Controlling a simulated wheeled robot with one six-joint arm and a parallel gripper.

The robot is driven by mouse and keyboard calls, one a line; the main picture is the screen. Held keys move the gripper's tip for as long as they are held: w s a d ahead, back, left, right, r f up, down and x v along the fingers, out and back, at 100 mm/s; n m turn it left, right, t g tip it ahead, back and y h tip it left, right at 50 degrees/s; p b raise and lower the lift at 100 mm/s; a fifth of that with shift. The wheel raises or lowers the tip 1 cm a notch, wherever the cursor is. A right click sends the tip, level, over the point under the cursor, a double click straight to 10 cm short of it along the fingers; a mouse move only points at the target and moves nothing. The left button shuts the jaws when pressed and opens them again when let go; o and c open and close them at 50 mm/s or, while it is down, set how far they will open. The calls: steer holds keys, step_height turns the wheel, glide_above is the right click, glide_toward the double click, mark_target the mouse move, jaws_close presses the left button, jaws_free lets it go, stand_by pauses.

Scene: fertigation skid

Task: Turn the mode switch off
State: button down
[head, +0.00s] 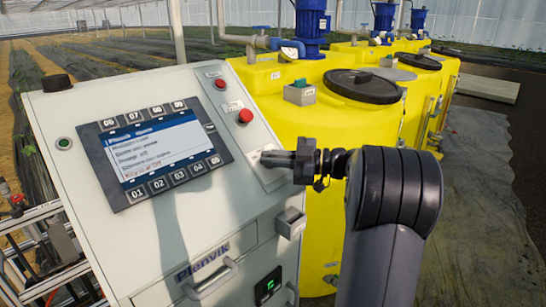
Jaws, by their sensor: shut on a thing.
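My gripper (270,159) reaches in from the right to the grey control cabinet's sloped front (200,205), at the right side of the panel. Its fingers are shut on a small part at a pale plate (268,179), which seems to be the mode switch. The fingers cover this part, so its shape and the position it is turned to cannot be told.
Left of my gripper is a lit display with numbered keys (155,150). Above it are a red button (245,116) and a small red round part (220,84). A grey box (291,223) juts out below. Yellow tanks (310,130) stand behind.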

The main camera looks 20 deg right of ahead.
steer(key=shift+n+g, duration=0.3)
steer(key=c, duration=1.5)
jaws_free()
steer(key=shift+c, duration=0.2)
steer(key=b+v, duration=0.2)
steer(key=v, duration=0.8)
steer(key=shift+s+d, duration=0.2)
steer(key=shift+d, duration=0.1)
steer(key=shift+w+a+f, duration=0.1)
steer(key=p+x, duration=0.2)
steer(key=x, duration=0.8)
steer(key=shift+w+a, duration=0.15)
steer(key=shift+a, duration=0.15)
